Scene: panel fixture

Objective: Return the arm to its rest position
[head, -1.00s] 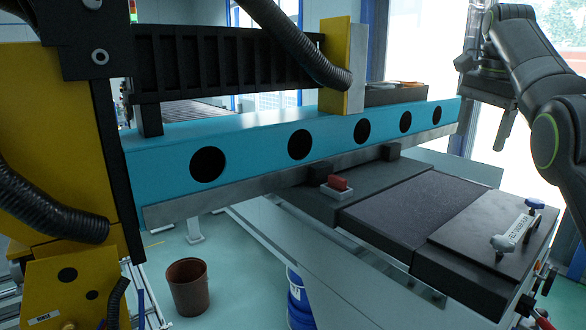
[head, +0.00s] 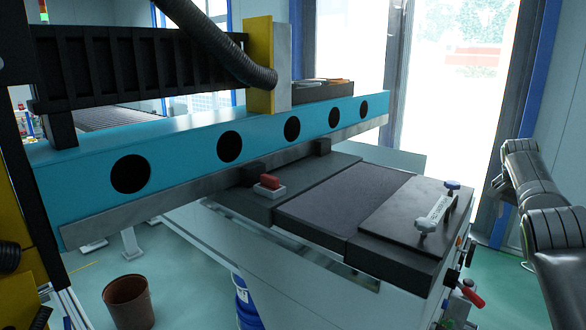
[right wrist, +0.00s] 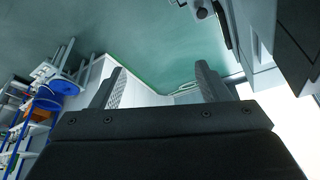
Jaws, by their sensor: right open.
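My right arm (head: 545,215) shows at the right edge of the head view, black and bent, clear of the panel fixture. Its gripper is mostly hidden behind the arm links there. In the right wrist view my right gripper (right wrist: 158,88) has its two fingers wide apart with nothing between them. Greenish floor shows beyond the fingers. My left arm and gripper are not in view.
A long blue beam (head: 190,152) with round holes spans the fixture. A brown bin (head: 128,302) stands on the floor.

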